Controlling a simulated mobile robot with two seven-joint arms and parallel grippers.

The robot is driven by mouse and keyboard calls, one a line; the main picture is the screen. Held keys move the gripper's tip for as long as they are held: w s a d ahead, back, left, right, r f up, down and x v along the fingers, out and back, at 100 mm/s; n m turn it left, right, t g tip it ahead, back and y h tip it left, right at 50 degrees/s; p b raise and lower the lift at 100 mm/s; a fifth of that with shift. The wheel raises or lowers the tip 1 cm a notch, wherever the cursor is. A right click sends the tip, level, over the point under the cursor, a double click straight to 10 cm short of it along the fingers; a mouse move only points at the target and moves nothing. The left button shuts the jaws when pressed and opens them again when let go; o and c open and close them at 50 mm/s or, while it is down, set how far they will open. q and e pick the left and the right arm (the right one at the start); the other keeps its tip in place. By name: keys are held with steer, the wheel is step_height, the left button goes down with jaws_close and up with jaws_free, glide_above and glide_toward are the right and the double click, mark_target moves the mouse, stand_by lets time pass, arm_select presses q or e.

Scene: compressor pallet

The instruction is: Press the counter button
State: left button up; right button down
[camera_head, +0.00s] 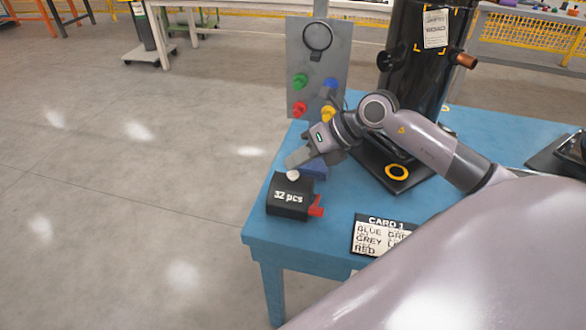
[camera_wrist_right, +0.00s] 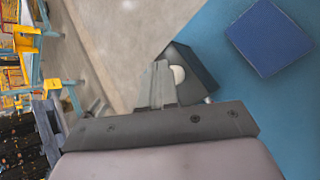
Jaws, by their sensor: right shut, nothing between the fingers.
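The counter (camera_head: 289,196) is a black box reading "32 pcs" near the front left corner of the blue table. Its pale round button (camera_head: 293,174) is on top, and a red part (camera_head: 317,207) sticks out at its right side. My right gripper (camera_head: 295,160) is shut and empty, with its tips just above and behind the button; I cannot tell whether they touch it. In the right wrist view the shut fingers (camera_wrist_right: 160,75) are beside the white button (camera_wrist_right: 179,75), partly covering the counter (camera_wrist_right: 197,69). My left gripper is not in view.
A grey panel (camera_head: 316,60) with coloured knobs stands at the table's back edge. A black cylinder (camera_head: 412,70) stands behind my arm. A card (camera_head: 381,234) lies at the front. Floor left of the table is clear.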

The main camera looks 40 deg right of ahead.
mark_target(297, 173)
steer(key=shift+r, duration=0.25)
step_height(297, 173, up, 5)
steer(key=p, duration=0.4)
stand_by(0.8)
